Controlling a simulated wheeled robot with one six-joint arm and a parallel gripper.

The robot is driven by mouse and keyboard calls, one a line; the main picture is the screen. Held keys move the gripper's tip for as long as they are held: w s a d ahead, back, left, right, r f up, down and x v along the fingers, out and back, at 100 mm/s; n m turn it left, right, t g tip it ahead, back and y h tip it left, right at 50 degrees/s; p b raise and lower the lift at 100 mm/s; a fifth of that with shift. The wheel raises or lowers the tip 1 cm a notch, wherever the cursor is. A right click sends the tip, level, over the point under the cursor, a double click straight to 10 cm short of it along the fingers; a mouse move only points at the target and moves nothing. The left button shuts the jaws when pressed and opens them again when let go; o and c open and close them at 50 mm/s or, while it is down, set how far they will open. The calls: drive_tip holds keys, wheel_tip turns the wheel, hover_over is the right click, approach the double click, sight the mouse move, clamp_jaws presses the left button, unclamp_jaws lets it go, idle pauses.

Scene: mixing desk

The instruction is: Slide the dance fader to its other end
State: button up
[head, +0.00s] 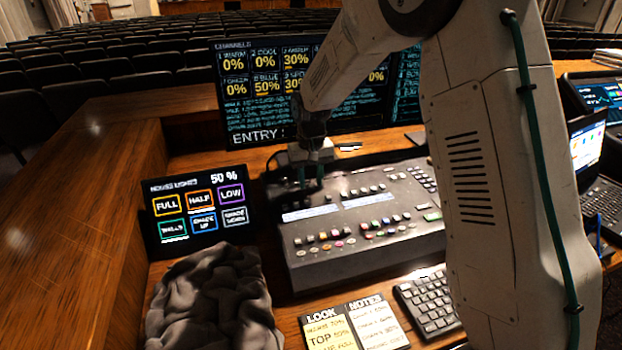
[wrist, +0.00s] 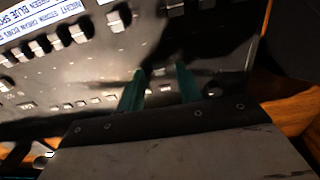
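The mixing desk (head: 365,260) is a dark console with label strips, colored buttons and rows of small faders. In the wrist view, several pale fader caps (wrist: 78,33) stand along a label strip (wrist: 45,20), at differing heights. I cannot read a dance label, so I cannot tell which cap is the dance fader. My gripper (head: 310,180) is over the desk's far left part. In the wrist view its two teal fingers (wrist: 161,78) are apart, with no fader cap clearly held between them. Dark shadow covers the panel around the fingertips.
A house-lights touchscreen (head: 200,210) stands left of the desk, with a crumpled grey cloth (head: 215,300) in front. A large monitor (head: 265,95) stands behind. Look and notes cards (head: 355,325) and a keyboard (head: 430,300) lie in front. A laptop (head: 590,160) is at right.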

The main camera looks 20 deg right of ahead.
sight(312, 186)
wheel_tip(312, 186, up, 8)
idle(0.5)
drive_tip(key=shift+f, duration=0.1)
drive_tip(key=shift+s+f, duration=0.15)
drive_tip(key=shift+s, duration=0.2)
drive_tip(key=s+d+r, duration=0.2)
drive_tip(key=s+r, duration=0.1)
drive_tip(key=s, duration=1)
drive_tip(key=s+d+r+t, duration=0.1)
drive_tip(key=s+r, duration=0.3)
drive_tip(key=s, duration=0.9)
drive_tip(key=s+d+r, duration=0.2)
drive_tip(key=s+r, duration=0.1)
drive_tip(key=s, duration=1)
drive_tip(key=shift+d+r, duration=0.3)
